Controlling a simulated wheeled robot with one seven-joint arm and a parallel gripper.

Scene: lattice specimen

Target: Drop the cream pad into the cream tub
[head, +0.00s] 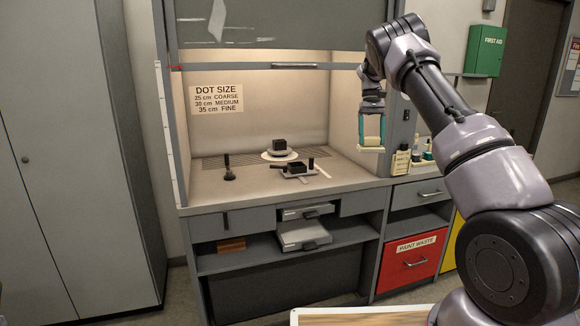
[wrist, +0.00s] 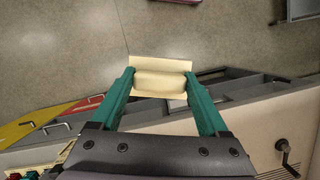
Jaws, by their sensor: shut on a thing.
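My gripper (head: 372,130), with teal fingers, is raised in front of the right side of the booth opening. It is shut on the cream pad (head: 371,149), which hangs level below the fingertips. In the wrist view the pad (wrist: 162,64) shows as a pale plate with a thick rounded grip between the two fingertips (wrist: 160,84). The pad is in the air, clear of the counter and floor. I cannot make out a cream tub in either view.
The booth counter (head: 230,195) holds a black block on a round white plate and a dark tray (head: 297,171). Bottles (head: 402,161) stand on the right cabinet, above a red paint waste bin (head: 410,264). A pale-rimmed wooden surface (head: 360,318) is at the near edge.

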